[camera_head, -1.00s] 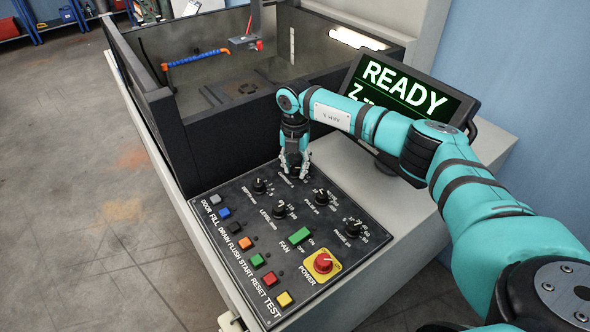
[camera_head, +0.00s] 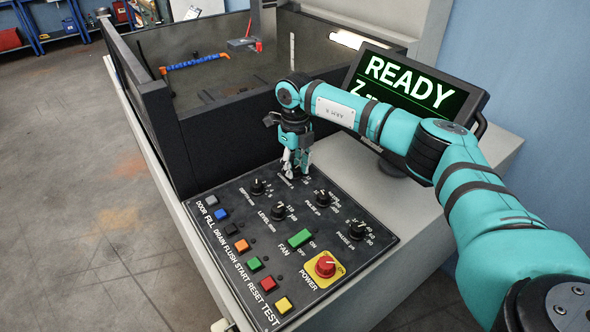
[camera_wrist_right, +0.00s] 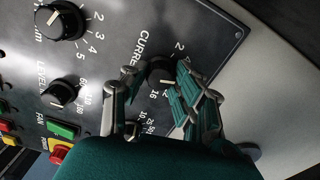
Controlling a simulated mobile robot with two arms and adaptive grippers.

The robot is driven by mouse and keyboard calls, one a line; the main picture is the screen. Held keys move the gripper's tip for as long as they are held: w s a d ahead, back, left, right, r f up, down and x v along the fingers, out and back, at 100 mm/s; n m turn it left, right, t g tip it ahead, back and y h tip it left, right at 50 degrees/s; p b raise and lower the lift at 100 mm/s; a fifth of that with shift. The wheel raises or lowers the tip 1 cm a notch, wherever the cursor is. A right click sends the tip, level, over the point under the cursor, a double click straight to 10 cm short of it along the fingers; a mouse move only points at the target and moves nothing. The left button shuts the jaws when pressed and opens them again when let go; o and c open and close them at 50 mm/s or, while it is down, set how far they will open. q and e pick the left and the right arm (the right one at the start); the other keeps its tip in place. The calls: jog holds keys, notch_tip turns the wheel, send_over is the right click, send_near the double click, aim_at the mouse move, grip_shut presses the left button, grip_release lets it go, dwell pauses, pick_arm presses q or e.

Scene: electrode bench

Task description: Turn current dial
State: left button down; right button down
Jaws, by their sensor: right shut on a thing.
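The current dial (camera_wrist_right: 160,72) is a black knob on the dark control panel (camera_head: 222,243). In the right wrist view it sits between the fingertips, beside the printed label starting "CURRE" and numbers 2 and 16. My right gripper (camera_head: 294,172) points down at the panel's far edge and is shut on this dial; it also shows in the right wrist view (camera_wrist_right: 152,82). In the head view the gripper hides the dial. My left gripper is not in view.
Nearby dials are the depth dial (camera_head: 257,187), level dial (camera_head: 278,211), pulse dial (camera_head: 323,198) and pause dial (camera_head: 357,231). A green fan switch (camera_head: 299,238), red power button (camera_head: 325,266) and several coloured buttons lie nearer. The READY screen (camera_head: 411,90) stands right of the dark tank.

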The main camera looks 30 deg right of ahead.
aim_at(295, 168)
jog(key=n+b, duration=0.1)
jog(key=n, duration=0.4)
jog(key=shift+r+n+b, duration=0.1)
jog(key=shift+n+b, duration=0.2)
jog(key=shift+b, duration=0.05)
dwell(0.4)
jog(key=c, duration=1)
grip_release()
notch_tip(295, 168, up, 12)
